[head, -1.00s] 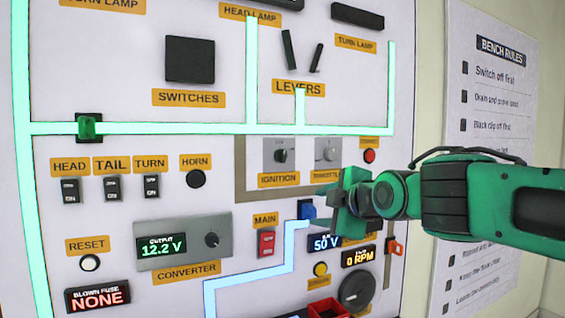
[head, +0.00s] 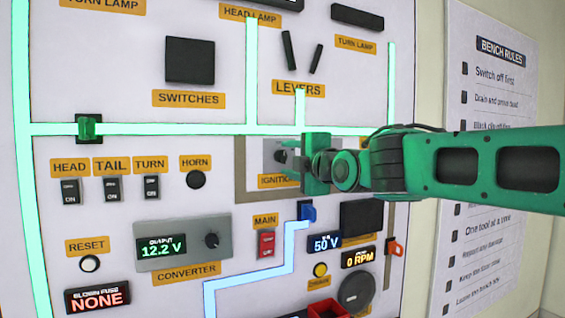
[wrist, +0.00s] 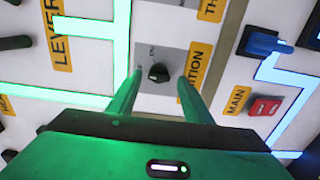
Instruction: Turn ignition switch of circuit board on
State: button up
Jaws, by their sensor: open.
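The ignition switch is a black knob (wrist: 158,72) on a grey plate, seen in the wrist view between my two fingers. In the head view its grey plate (head: 271,155) shows above the partly covered IGNITION label (head: 275,181), and my gripper hides part of it. My gripper (head: 290,160) is open in front of the switch, with its fingers pointing at the board. In the wrist view the green fingers (wrist: 155,95) stand on either side of the knob. I cannot tell whether they touch the board.
The red MAIN switch (head: 266,244) and a blue connector (head: 307,212) sit below the gripper. A glowing green line (head: 210,129) runs just above it. The converter panel (head: 183,248) and HEAD, TAIL and TURN switches (head: 112,189) are left.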

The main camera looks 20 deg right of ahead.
aim_at(282, 156)
jog(key=shift+w, duration=1.3)
jog(key=c, duration=1)
jog(key=shift+f+m, duration=0.1)
jog(key=shift+m, duration=0.2)
jog(key=m, duration=0.5)
jog(key=shift+f, duration=0.1)
jog(key=m, duration=0.6)
jog(key=shift+m, duration=0.3)
